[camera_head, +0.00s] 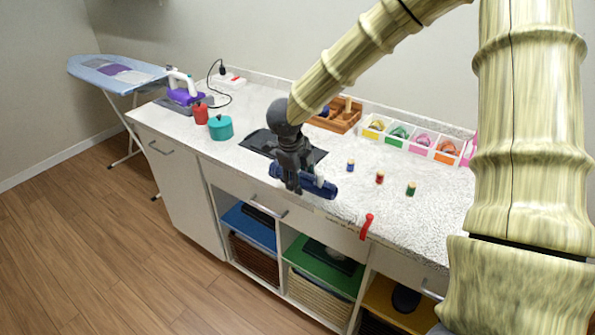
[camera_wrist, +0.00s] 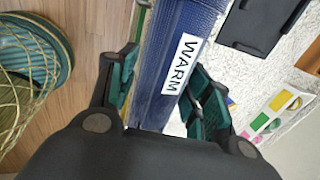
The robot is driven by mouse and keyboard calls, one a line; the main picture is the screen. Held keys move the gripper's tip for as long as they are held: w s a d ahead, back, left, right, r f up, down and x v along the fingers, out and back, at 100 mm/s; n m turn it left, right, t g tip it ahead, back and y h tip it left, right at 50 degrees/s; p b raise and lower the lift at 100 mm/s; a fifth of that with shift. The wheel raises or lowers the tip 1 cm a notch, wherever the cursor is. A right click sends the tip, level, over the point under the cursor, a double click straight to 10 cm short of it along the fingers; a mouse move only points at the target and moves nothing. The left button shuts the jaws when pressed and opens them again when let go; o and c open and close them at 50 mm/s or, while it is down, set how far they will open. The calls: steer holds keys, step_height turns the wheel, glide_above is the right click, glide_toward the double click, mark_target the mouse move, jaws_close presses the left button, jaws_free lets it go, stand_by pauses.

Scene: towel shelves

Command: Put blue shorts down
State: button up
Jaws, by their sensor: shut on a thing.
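The blue shorts (camera_head: 319,187) look like a rolled dark blue bundle. They also show in the wrist view (camera_wrist: 152,85), with a white label reading "WARM". My gripper (camera_head: 291,182) is shut on them, with its fingers on either side of the roll in the wrist view (camera_wrist: 166,92). The bundle is near the front edge of the white speckled counter (camera_head: 380,205); I cannot tell whether it touches the counter. Below are a blue shelf (camera_head: 248,225), a green shelf (camera_head: 305,262) and a yellow shelf (camera_head: 385,300). Part of the bundle is hidden by my gripper.
A dark mat (camera_head: 258,145) lies behind my gripper. Small thread spools (camera_head: 379,178) and a red clip-like item (camera_head: 366,226) are to the right. A teal pot (camera_head: 220,128), red cup (camera_head: 201,114) and iron (camera_head: 184,92) stand left. A divided tray (camera_head: 398,141) is at the back.

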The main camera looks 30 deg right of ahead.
steer(key=w+d, duration=0.1)
steer(key=w+p, duration=0.1)
steer(key=w, duration=0.1)
steer(key=w+d, duration=0.1)
steer(key=w, duration=0.1)
steer(key=shift+w+d+f, duration=0.25)
steer(key=shift+d+f, duration=0.05)
steer(key=shift+f+p, duration=0.6)
steer(key=shift+f, duration=1.15)
steer(key=shift+f, duration=0.1)
steer(key=o, duration=1.2)
steer(key=b+v, duration=0.1)
steer(key=v, duration=1.1)
steer(key=shift+a+b, duration=0.1)
steer(key=shift+b, duration=0.2)
